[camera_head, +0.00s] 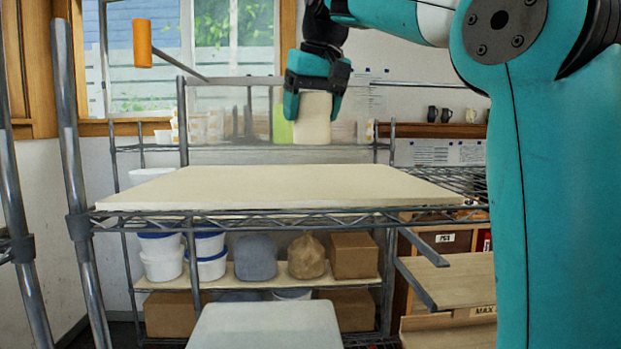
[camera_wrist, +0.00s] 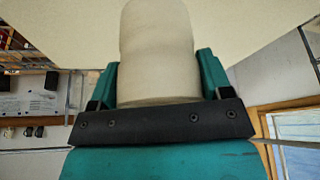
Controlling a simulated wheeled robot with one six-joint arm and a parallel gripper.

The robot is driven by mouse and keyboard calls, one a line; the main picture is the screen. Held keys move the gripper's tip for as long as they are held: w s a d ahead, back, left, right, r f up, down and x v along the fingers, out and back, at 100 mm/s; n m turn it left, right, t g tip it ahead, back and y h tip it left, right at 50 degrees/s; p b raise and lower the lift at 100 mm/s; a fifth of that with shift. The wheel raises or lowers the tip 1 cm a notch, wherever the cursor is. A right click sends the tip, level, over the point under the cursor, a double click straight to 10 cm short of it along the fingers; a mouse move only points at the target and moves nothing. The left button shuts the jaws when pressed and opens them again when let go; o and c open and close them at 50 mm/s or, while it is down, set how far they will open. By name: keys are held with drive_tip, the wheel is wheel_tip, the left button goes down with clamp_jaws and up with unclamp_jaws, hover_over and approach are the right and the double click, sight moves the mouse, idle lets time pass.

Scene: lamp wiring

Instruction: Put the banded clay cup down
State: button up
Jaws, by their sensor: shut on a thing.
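My gripper (camera_head: 316,104) is shut on a pale cream clay cup (camera_head: 312,120) and holds it upright above the board. In the camera_wrist view the cup (camera_wrist: 157,50) sits between the two teal fingers of my gripper (camera_wrist: 157,80). No clear bands show on the cup. A pale board (camera_head: 270,186) lies on the wire rack below. The cup appears to be apart from the board, with a gap under its base in the camera_head view. The board's top looks empty.
The wire rack (camera_head: 300,217) bears the board at its front. Behind stands a back shelf with several pale cups and a green item (camera_head: 283,124). A pale flat-topped thing (camera_head: 265,325) stands in front.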

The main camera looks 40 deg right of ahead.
sight(322, 94)
drive_tip(key=shift+f+b, duration=2.95)
drive_tip(key=shift+f, duration=0.65)
drive_tip(key=shift+f, duration=0.25)
drive_tip(key=o, duration=1)
drive_tip(key=shift+o, duration=0.2)
drive_tip(key=shift+r, duration=0.15)
drive_tip(key=shift+r, duration=0.25)
drive_tip(key=p+v, duration=0.2)
drive_tip(key=v, duration=0.9)
drive_tip(key=shift+s+r, duration=0.25)
drive_tip(key=shift+r, duration=0.05)
